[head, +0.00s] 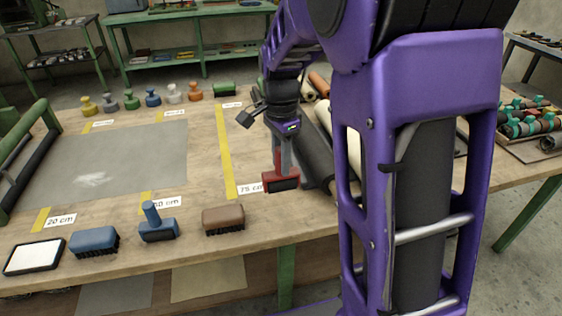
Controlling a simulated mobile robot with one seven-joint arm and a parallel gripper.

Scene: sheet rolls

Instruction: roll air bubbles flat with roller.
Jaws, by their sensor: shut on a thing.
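My gripper (284,150) hangs over the right part of the near table. It is shut on a red tool (281,180) with a dark front face and an upright handle. I cannot tell whether this tool is a roller, or whether it touches the table. A grey sheet (125,150) lies flat on the left half of the table, to the left of my gripper. A whitish patch (92,181) shows near its front left; single bubbles are too small to make out.
A white pad (34,257), a blue brush (94,241), a blue-handled tool (158,226) and a brown brush (223,219) line the front edge. Several coloured knobbed pieces (131,100) stand at the back. Rolls (314,150) lie right of my gripper. A green-ended frame (30,150) stands left.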

